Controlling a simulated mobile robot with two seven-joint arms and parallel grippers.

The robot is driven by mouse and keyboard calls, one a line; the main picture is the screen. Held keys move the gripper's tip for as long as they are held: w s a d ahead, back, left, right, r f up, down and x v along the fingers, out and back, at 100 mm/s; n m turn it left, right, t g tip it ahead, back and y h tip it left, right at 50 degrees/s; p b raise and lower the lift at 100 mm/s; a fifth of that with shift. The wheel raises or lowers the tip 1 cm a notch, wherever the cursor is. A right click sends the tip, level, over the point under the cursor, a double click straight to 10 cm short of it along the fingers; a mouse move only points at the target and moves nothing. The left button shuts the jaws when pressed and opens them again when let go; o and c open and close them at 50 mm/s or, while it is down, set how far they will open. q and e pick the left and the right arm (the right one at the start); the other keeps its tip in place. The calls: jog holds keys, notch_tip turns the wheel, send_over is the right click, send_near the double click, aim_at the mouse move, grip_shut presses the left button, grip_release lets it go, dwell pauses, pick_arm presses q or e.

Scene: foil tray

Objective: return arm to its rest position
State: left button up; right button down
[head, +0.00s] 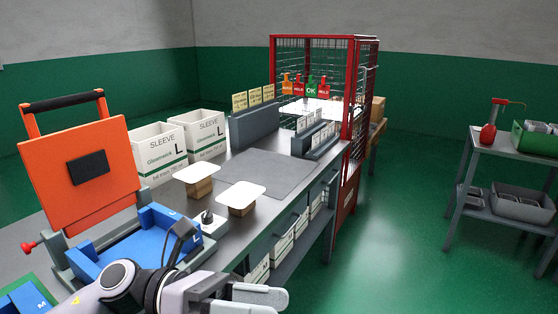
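My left arm comes in at the bottom left. Its gripper (268,297) is at the bottom edge, in front of the near side of the grey workbench (262,215). Pale grey finger parts point to the right. The lower part of the gripper is cut off by the frame, so I cannot tell whether the fingers are open or shut. I see nothing held in it. My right gripper is not in view.
An orange panel (60,185) on a blue-and-grey fixture stands close beside my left arm. Two white-topped blocks (200,172) (241,195), a dark mat (268,172) and SLEEVE boxes (160,150) are on the bench. A red cage (345,110) stands behind.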

pick_arm(q)
jog(key=w+a+f+n+t+y, duration=0.2)
jog(key=w+a+f+n+t, duration=0.15)
jog(key=n+t, duration=0.55)
jog(key=w+a+f+n+t+y, duration=0.2)
jog(key=f+n+t, duration=0.25)
jog(key=n, duration=0.75)
jog(key=w+a+f+n+t+y, duration=0.2)
jog(key=f+n+t+y, duration=0.15)
jog(key=n+t, duration=0.55)
jog(key=s+a+f+n+g+y, duration=0.3)
jog(key=s+f+n, duration=0.1)
jog(key=f, duration=0.4)
jog(key=s+a+f+n+g+y+b, duration=0.1)
jog(key=s+a+f+n+g+y, duration=0.2)
jog(key=f+n, duration=0.4)
jog(key=s+a+f+n+g+y, duration=0.3)
jog(key=s+f+n, duration=0.3)
jog(key=f, duration=0.3)
jog(key=shift+s+a+f, duration=0.3)
jog(key=shift+s+a, duration=0.2)
jog(key=shift+a, duration=0.2)
